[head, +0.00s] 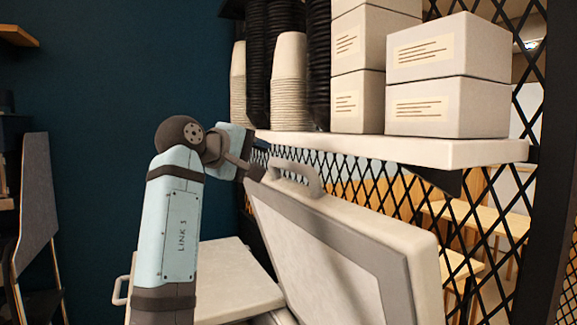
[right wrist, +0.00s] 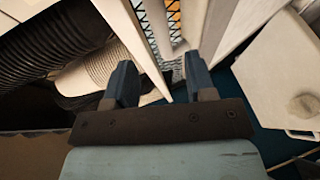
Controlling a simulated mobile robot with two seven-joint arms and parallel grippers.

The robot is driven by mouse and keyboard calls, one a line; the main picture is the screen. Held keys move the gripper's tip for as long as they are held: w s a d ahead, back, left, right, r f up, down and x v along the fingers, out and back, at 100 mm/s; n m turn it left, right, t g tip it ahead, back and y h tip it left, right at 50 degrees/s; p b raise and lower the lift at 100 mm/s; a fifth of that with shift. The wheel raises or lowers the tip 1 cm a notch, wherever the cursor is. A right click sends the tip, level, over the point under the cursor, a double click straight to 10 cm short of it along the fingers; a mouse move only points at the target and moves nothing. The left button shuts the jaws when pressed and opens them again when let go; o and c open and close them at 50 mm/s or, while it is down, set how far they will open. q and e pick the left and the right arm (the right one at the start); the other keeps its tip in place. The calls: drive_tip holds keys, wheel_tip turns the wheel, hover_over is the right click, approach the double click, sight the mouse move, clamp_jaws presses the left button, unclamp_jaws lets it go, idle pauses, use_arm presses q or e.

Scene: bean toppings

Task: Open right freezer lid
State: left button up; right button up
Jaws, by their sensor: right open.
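The right freezer lid (head: 335,250) is a white panel with a grey inner border. In the head view it stands raised and steeply tilted, close to the lattice screen. Its pale loop handle (head: 297,176) is on the upper edge. My right gripper (head: 259,172) is at the lid's upper left corner, just left of the handle; I cannot tell whether it touches the lid. In the right wrist view its two fingers (right wrist: 160,80) are apart with nothing held between them. My left gripper is not in view.
A second white lid (head: 238,278) lies flat at the lower left, with a side handle (head: 122,286). A white shelf (head: 400,148) with boxes (head: 448,48) and stacked cups (head: 290,75) hangs close above my right gripper. A black lattice screen (head: 490,215) stands behind the raised lid.

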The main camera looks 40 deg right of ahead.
sight(284, 165)
drive_tip(key=x, duration=1)
drive_tip(key=shift+p, duration=0.4)
drive_tip(key=shift+a, duration=0.1)
drive_tip(key=shift+c, duration=0.4)
drive_tip(key=shift+f, duration=0.1)
clamp_jaws()
